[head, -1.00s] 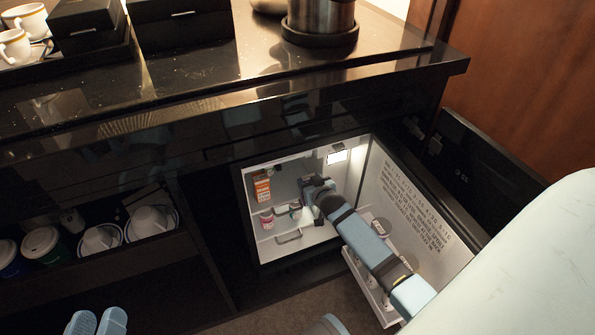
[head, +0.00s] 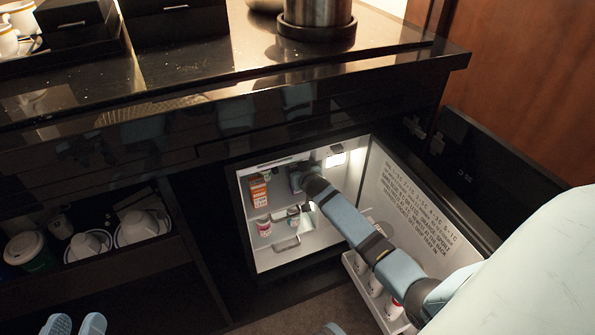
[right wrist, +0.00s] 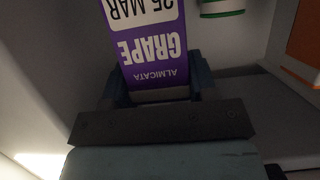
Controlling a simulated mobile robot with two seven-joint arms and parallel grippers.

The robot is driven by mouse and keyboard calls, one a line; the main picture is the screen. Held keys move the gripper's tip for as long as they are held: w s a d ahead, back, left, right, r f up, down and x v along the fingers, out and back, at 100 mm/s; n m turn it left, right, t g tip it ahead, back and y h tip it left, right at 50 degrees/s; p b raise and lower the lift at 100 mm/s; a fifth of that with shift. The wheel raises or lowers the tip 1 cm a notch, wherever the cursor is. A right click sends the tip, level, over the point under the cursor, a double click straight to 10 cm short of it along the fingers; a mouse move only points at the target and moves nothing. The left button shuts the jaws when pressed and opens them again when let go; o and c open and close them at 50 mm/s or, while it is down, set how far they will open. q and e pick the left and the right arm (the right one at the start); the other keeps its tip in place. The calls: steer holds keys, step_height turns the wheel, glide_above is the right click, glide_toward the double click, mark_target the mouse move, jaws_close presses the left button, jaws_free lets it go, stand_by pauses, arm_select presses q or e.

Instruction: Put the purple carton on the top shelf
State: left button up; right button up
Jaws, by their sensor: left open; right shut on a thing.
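The purple carton (right wrist: 150,45), with white "GRAPE" lettering, fills the middle of the right wrist view. My right gripper (right wrist: 158,82) is shut on it, with a finger on each side. In the head view my right gripper (head: 294,178) is inside the open minibar fridge, at the height of the upper shelf, right of an orange carton (head: 259,191). The purple carton cannot be made out clearly there. Whether it touches the shelf cannot be told. My left gripper (head: 76,325) is open and empty at the bottom left, well away from the fridge.
Small containers (head: 264,226) stand lower in the fridge. The open fridge door (head: 405,205) is at the right, with bottles in its rack, under my right arm. A can with a green band (right wrist: 222,9) shows near the carton.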

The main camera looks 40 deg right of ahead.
arm_select(q)
steer(key=shift+f, duration=0.1)
arm_select(e)
steer(key=o, duration=1.1)
steer(key=shift+f, duration=0.15)
steer(key=shift+s+a+r+p, duration=0.1)
steer(key=shift+s+r+p, duration=0.2)
steer(key=shift+s+r, duration=0.05)
arm_select(q)
steer(key=r+p, duration=0.1)
steer(key=s+r+n+p, duration=0.1)
steer(key=p, duration=0.1)
steer(key=r+n+p, duration=0.1)
steer(key=shift+s+d+r+t+p, duration=0.2)
steer(key=shift+d+r+t+p, duration=0.05)
steer(key=shift+d+t+p, duration=0.1)
arm_select(e)
steer(key=v, duration=1.1)
steer(key=shift+s, duration=0.1)
